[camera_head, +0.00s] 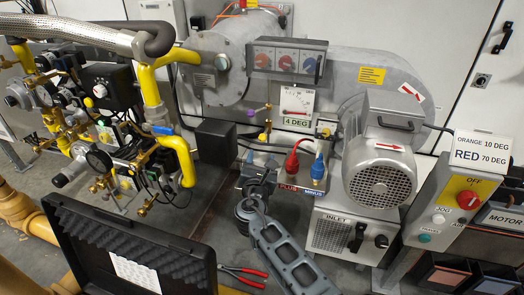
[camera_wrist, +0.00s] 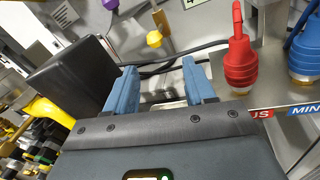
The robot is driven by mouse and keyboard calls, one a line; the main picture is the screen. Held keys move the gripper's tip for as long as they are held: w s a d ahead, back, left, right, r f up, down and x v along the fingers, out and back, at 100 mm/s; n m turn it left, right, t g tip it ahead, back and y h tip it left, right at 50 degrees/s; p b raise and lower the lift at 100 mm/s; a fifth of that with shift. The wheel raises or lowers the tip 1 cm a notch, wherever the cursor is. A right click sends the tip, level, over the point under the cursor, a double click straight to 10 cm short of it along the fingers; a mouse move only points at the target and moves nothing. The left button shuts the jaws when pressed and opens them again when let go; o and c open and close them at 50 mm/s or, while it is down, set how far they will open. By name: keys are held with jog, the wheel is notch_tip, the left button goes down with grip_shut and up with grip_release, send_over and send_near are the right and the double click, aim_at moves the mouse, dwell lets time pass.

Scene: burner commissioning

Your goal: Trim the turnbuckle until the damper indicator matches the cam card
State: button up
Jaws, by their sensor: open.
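The damper indicator (camera_head: 298,100) is a white scale on the grey blower housing, with a "4 DEG" plate (camera_head: 297,122) below it. The cam card (camera_head: 481,151) at right reads "ORANGE 10 DEG" and "RED 70 DEG". A red plug-shaped control (camera_head: 292,163) labelled PLUS and a blue one (camera_head: 318,165) labelled MINUS stand side by side; both also show in the wrist view, red (camera_wrist: 239,62) and blue (camera_wrist: 305,48). My gripper (camera_wrist: 160,88) is open, its blue fingers apart left of the red control. Some metal shows between the fingers; I cannot tell whether it is the turnbuckle.
A black box (camera_head: 216,140) is close left of my gripper. Yellow gas pipes and gauges crowd the left. The motor (camera_head: 380,170) and a switch panel (camera_head: 455,205) stand at right. An open black case (camera_head: 130,250) and red-handled pliers (camera_head: 243,275) lie in front.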

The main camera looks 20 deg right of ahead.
aim_at(262, 140)
jog(key=b+x, duration=0.1)
jog(key=x, duration=0.1)
jog(key=b+x, duration=0.1)
jog(key=x, duration=0.1)
jog(key=r+b+x, duration=0.1)
jog(key=x, duration=0.2)
jog(key=shift+w+a, duration=0.15)
jog(key=shift+b+x, duration=0.55)
jog(key=shift+x, duration=0.35)
jog(key=shift+r, duration=0.1)
grip_shut()
